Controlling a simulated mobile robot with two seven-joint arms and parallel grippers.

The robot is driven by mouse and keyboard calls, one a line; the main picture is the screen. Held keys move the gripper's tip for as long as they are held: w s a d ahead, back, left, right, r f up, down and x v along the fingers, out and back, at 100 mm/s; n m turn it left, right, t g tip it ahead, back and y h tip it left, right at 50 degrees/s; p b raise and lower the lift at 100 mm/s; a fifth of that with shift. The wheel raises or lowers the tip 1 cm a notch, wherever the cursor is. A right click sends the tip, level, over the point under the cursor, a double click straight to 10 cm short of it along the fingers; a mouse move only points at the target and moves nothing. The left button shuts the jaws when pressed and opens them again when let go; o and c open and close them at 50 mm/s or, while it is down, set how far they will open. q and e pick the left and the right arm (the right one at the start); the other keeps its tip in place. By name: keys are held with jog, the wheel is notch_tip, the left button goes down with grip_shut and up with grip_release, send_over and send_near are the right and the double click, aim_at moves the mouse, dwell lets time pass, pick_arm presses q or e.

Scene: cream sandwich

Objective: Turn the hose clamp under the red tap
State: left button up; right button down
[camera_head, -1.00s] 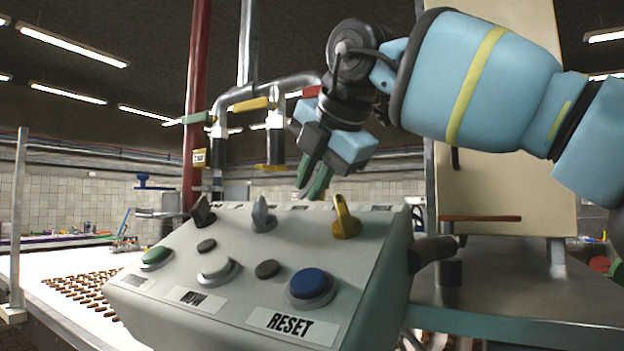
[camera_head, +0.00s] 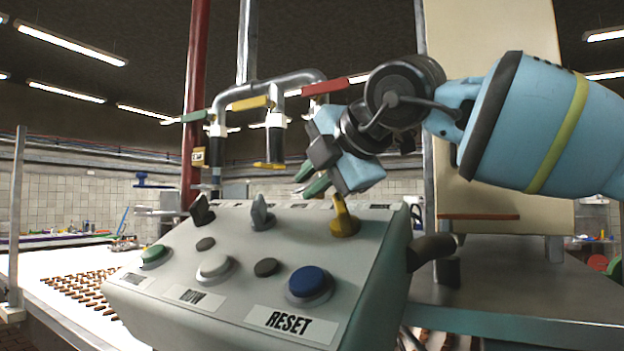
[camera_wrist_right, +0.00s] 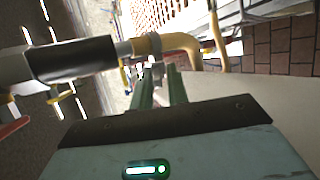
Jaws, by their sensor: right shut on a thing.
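The red tap handle (camera_head: 325,86) sits at the right end of the grey pipe in the head view. What hangs below it is hidden behind my right gripper (camera_head: 312,182). In the right wrist view a black sleeve (camera_wrist_right: 72,60) leads to a yellow-tan hose (camera_wrist_right: 180,42), with a greyish clamp band (camera_wrist_right: 147,45) where they meet. My right gripper's green fingers (camera_wrist_right: 159,88) point at this band and are shut on a small part of the clamp just below it. My left gripper is not in view.
A control box (camera_head: 230,260) with knobs and buttons stands in front, close below my right gripper. A yellow tap (camera_head: 250,103) and a green tap (camera_head: 194,116) share the pipe to the left. A cream panel (camera_head: 495,120) rises behind my right arm.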

jog(key=c, duration=1.6)
grip_release()
jog(key=shift+o, duration=0.2)
jog(key=shift+v, duration=3.95)
jog(key=shift+a, duration=0.1)
